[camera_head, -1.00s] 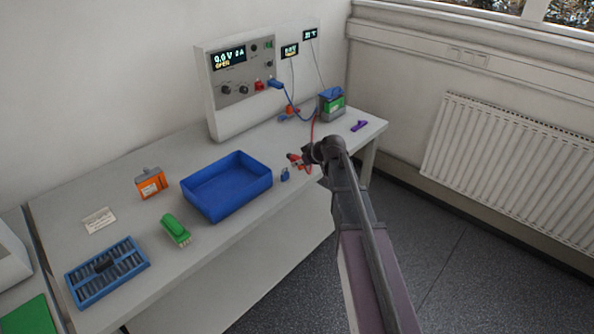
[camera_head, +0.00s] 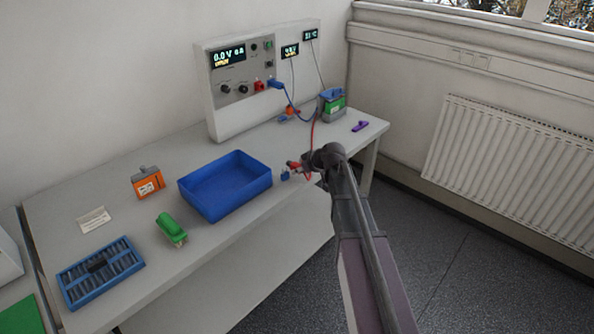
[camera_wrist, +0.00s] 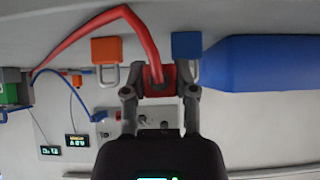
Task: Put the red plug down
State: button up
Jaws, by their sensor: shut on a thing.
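The red plug (camera_wrist: 159,80) is between the fingers of my gripper (camera_wrist: 160,92) in the wrist view, with a thick red cable running from it. My gripper is shut on it. In the head view my gripper (camera_head: 308,167) is low over the table's front edge, right of the blue tray, and largely hides the plug. I cannot tell whether the plug touches the table. The red cable (camera_head: 313,132) runs back towards the battery with a green front (camera_head: 333,105).
A blue padlock (camera_wrist: 187,46) and an orange padlock (camera_wrist: 107,50) flank the plug closely. The blue tray (camera_head: 266,187) stands left of my gripper. The cycler (camera_head: 216,104) stands behind. A purple item (camera_head: 360,126) lies right. Bare table lies between tray and cycler.

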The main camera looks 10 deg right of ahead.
jog(key=shift+f+b, duration=0.35)
jog(key=shift+f, duration=0.1)
jog(key=o, duration=0.9)
jog(key=shift+c, duration=0.2)
jog(key=shift+r, duration=0.2)
jog(key=shift+s+r+p, duration=0.1)
jog(key=shift+r+p, duration=0.55)
jog(key=shift+p, duration=0.2)
jog(key=p+v, duration=0.7)
jog(key=v, duration=0.4)
jog(key=shift+s+d+p, duration=0.2)
jog(key=shift+p, duration=0.1)
